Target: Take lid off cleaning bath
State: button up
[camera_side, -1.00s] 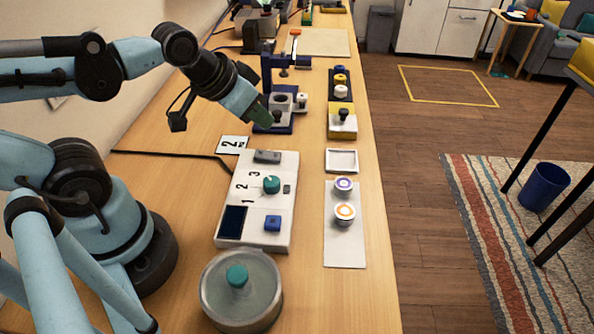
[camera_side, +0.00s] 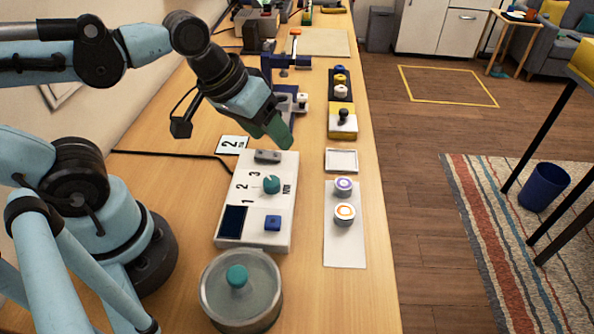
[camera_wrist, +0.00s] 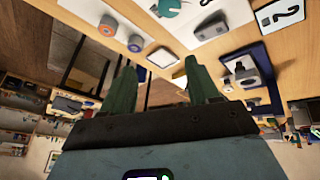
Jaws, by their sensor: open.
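The cleaning bath (camera_side: 243,316) is a round, grey, see-through pot at the near end of the bench in the side view. Its lid (camera_side: 262,280) sits on top, with a teal knob (camera_side: 237,276) in the middle. My gripper (camera_side: 285,138) has green fingers and hangs above the far end of the white control panel, well away from the bath. In the wrist view the two fingers (camera_wrist: 160,84) are apart with nothing between them. The bath does not show in the wrist view.
The white panel (camera_side: 262,233) with a teal dial (camera_side: 271,184) and blue button (camera_side: 273,223) lies between my gripper and the bath. Right of it are a small white tray (camera_side: 341,170) and a white mat (camera_side: 345,257) with two round parts. A blue stand (camera_side: 268,68) is behind.

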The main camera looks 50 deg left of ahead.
jog(key=s+d+r+n+g+h, duration=0.1)
jog(key=s+d+r+n+g, duration=0.1)
jog(key=s+d+n+g, duration=0.35)
jog(key=n+g, duration=0.1)
jog(key=g, duration=0.1)
send_near(237, 273)
jog(key=x, duration=0.3)
jog(key=shift+w+d+f, duration=0.1)
jog(key=shift+w+f, duration=0.15)
jog(key=shift+f, duration=0.15)
jog(key=shift+s+x, duration=0.15)
jog(key=shift+x, duration=1.15)
jog(key=shift+s+x, duration=0.15)
jog(key=shift+x, duration=1.2)
jog(key=shift+r, duration=0.15)
grip_shut()
